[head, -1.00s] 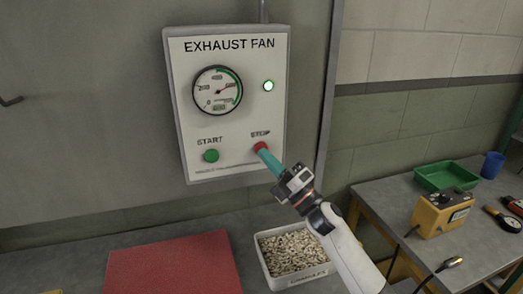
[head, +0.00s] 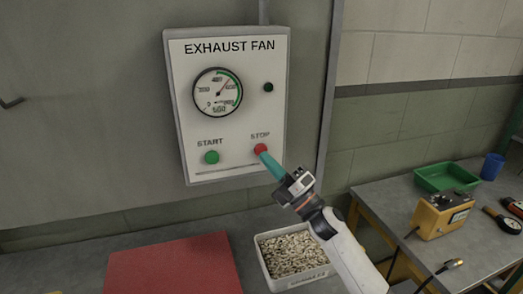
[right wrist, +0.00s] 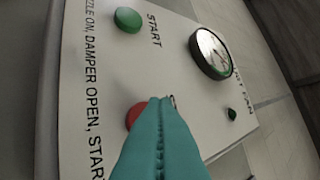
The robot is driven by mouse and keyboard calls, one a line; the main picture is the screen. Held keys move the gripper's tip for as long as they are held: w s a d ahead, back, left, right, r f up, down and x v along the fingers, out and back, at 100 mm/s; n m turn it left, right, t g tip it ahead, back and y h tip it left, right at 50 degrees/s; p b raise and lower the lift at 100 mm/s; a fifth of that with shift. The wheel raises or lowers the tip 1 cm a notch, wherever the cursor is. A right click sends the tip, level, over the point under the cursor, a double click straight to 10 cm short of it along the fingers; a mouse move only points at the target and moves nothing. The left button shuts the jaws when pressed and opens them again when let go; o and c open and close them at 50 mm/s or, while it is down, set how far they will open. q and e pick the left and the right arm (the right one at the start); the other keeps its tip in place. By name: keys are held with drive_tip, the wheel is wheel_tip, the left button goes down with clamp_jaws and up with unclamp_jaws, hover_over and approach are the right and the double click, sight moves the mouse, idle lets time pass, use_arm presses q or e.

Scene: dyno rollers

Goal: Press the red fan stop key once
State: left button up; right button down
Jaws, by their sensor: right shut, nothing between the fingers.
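The exhaust fan panel (head: 234,120) hangs on the wall. Its red stop key (head: 260,148) is at the lower right, under the word STOP. The green start key (head: 211,157) is to its left. The indicator lamp (head: 268,87) is dark green and unlit. My right gripper (head: 265,156) is shut and empty, its teal fingertips at the lower edge of the red key; I cannot tell if they touch it. In the right wrist view the fingers (right wrist: 157,108) hide part of the red key (right wrist: 136,114). My left gripper is not in view.
The round gauge (head: 217,92) is above the keys. Below the panel, a white bin (head: 262,262) of small pale pieces and a red mat (head: 150,262) lie on the bench. A side table on the right holds a green tray (head: 436,185) and a yellow device (head: 428,222).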

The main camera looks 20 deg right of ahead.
drive_tip(key=shift+s, duration=0.1)
drive_tip(key=s+p, duration=0.1)
drive_tip(key=s, duration=0.4)
drive_tip(key=shift+d, duration=0.1)
idle(0.4)
idle(0.6)
